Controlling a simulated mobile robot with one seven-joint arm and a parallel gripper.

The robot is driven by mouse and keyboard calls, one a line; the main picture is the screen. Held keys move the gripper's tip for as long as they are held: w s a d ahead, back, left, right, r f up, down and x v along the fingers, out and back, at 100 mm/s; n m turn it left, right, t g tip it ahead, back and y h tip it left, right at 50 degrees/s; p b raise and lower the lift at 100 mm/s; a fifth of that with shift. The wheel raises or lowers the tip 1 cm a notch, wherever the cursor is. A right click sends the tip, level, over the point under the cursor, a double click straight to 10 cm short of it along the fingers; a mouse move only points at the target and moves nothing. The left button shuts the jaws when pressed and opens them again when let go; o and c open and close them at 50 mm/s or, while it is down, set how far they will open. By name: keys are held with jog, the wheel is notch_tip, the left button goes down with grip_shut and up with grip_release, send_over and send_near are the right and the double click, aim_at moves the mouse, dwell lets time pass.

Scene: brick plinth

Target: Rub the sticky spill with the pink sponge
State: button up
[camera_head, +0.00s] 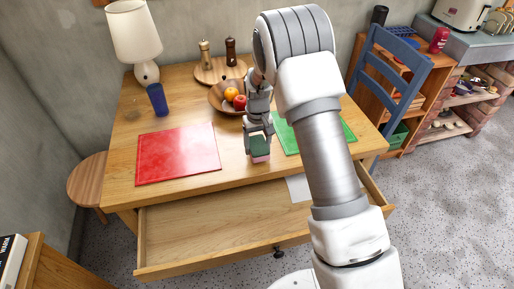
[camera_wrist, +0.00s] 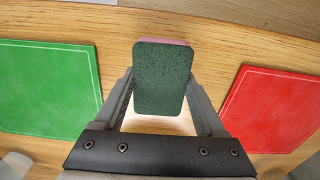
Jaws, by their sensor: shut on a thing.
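The sponge (camera_head: 260,156) is pink with a dark green scouring face. In the wrist view its green face (camera_wrist: 163,78) fills the space between the fingers, with a pink edge showing behind. My gripper (camera_head: 259,143) is shut on the sponge, near the table's front edge, between the red and green mats. I cannot tell whether the sponge touches the table. No sticky spill can be clearly made out. A pale bright patch (camera_wrist: 158,124) shows below the sponge in the wrist view; I cannot tell whether it is spill or light.
A red mat (camera_head: 178,153) lies left on the wooden table (camera_head: 125,125), a green mat (camera_head: 287,136) right. Behind are a fruit bowl (camera_head: 218,98), a blue cup (camera_head: 157,99) and a lamp (camera_head: 134,35). The front drawer (camera_head: 200,235) is open, with white paper (camera_head: 298,188) inside.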

jog(key=shift+r+p, duration=1.35)
jog(key=shift+r, duration=1.25)
